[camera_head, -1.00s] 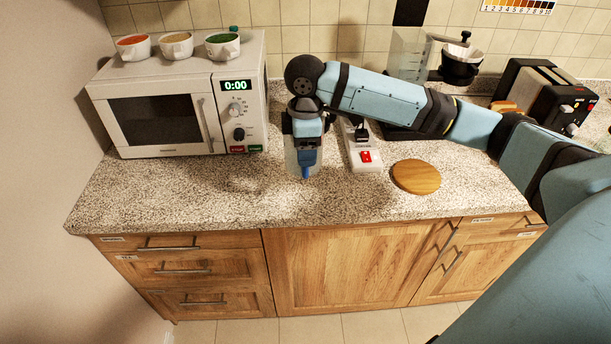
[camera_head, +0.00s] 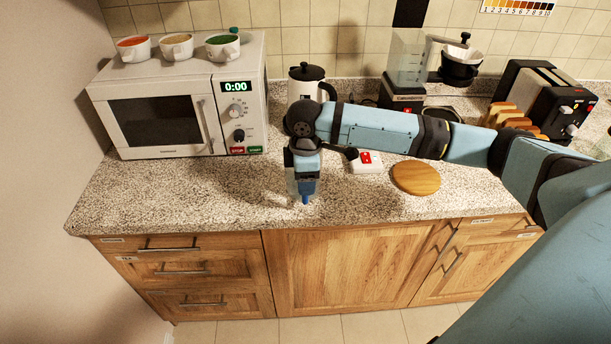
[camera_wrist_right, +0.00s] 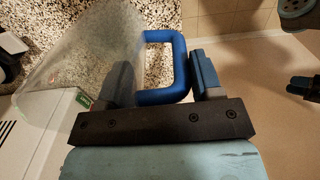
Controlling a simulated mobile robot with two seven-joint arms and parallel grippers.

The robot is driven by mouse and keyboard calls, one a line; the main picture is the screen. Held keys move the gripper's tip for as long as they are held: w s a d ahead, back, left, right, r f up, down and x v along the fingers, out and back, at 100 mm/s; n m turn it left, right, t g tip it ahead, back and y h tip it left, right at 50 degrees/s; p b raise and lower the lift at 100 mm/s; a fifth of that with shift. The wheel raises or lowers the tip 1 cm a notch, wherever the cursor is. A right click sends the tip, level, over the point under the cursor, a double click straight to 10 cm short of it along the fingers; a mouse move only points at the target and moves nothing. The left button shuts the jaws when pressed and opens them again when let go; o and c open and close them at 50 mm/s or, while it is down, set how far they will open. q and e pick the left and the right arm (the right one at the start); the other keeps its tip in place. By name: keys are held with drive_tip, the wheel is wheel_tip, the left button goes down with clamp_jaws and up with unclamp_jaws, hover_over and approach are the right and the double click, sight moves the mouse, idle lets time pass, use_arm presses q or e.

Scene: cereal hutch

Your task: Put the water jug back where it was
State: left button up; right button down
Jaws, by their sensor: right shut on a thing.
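My right gripper (camera_head: 304,194) is shut on the blue handle (camera_wrist_right: 180,68) of the clear water jug (camera_wrist_right: 88,50). In the head view the jug (camera_head: 291,183) is largely hidden behind the gripper, near the counter's front edge and right of the microwave. I cannot tell whether its base touches the counter. In the right wrist view the handle passes between the two fingers and the clear body lies to the left. My left gripper is not clearly seen in the head view.
The speckled counter (camera_head: 190,195) is clear in front of the microwave (camera_head: 180,105). A white kettle-like pot (camera_head: 303,88) stands behind my arm. A round wooden board (camera_head: 416,177), a white power strip (camera_head: 366,161), a blender-like appliance (camera_head: 405,75) and a toaster (camera_head: 545,100) are to the right.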

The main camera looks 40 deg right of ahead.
drive_tip(key=shift+c, duration=1.4)
unclamp_jaws()
drive_tip(key=shift+f, duration=0.1)
drive_tip(key=shift+r, duration=0.25)
wheel_tip(320, 180, up, 12)
drive_tip(key=shift+f, duration=0.1)
